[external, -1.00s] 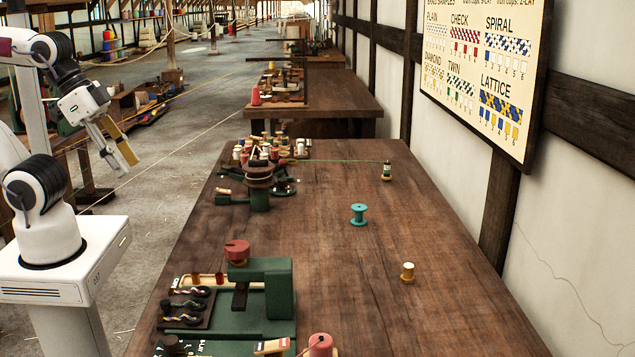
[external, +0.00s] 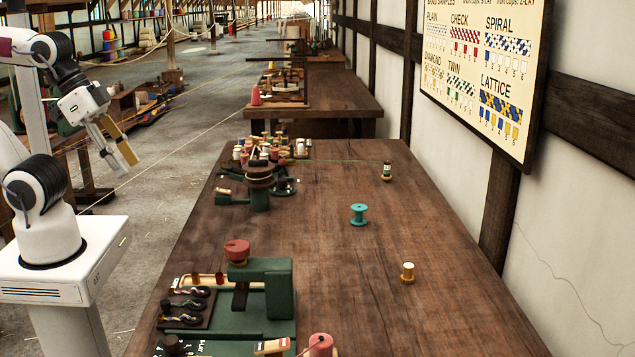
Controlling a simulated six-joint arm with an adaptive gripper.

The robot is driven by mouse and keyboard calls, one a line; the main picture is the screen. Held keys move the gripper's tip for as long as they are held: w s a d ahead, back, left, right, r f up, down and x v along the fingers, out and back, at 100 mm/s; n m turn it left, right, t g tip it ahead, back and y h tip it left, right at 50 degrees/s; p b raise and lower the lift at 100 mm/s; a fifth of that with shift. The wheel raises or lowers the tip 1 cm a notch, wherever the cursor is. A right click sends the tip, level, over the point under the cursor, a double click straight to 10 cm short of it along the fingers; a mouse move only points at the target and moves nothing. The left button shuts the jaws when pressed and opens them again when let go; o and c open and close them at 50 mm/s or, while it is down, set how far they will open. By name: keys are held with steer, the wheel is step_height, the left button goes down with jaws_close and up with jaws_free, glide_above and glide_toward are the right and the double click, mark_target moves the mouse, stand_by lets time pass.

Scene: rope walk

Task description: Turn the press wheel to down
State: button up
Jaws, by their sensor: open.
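The press (external: 280,290) is a green frame at the near left of the wooden bench. Its red press wheel (external: 237,250) sits on top of a dark post at the press's left side. My gripper (external: 122,155) hangs in the air left of the bench, beyond and to the left of the wheel, well apart from it. Its fingers point down and are open, with nothing seen between them. A yellow-brown part shows on the gripper. Any marking on the wheel is too small to read.
A green winder with many bobbins (external: 259,180) stands further back on the bench (external: 330,240). A teal spool (external: 358,214), a small white-topped spool (external: 408,272) and a pink spool (external: 320,345) stand apart. Twisted rope samples (external: 188,305) lie left of the press. The bench's middle is mostly clear.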

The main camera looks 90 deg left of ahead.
steer(key=shift+o, duration=0.8)
steer(key=n+g+h, duration=0.2)
steer(key=n+h, duration=0.1)
steer(key=n, duration=2.4)
glide_toward(237, 245)
steer(key=shift+w+d+f, duration=0.1)
steer(key=shift+w+f, duration=0.2)
steer(key=shift+f, duration=0.2)
steer(key=shift+x, duration=3.75)
